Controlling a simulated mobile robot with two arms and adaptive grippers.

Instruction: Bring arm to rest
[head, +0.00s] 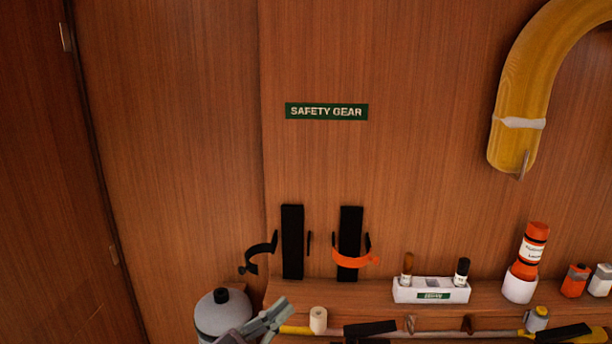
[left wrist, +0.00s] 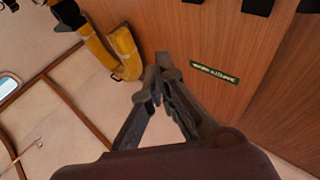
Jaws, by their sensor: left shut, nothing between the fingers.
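My left gripper (head: 278,308) shows at the bottom of the head view, in front of the shelf's left end. It also shows in the left wrist view (left wrist: 163,68), with its fingertips together and nothing between them. It looks apart from the wall and the things on the shelf. My right gripper is in neither view.
A grey rounded container (head: 221,318) with a black cap is close by the left gripper. The shelf (head: 381,292) carries a white holder (head: 405,294) and an orange canister (head: 530,250). Black wall brackets (head: 292,242) stand above. A yellow float (head: 522,95) hangs upper right.

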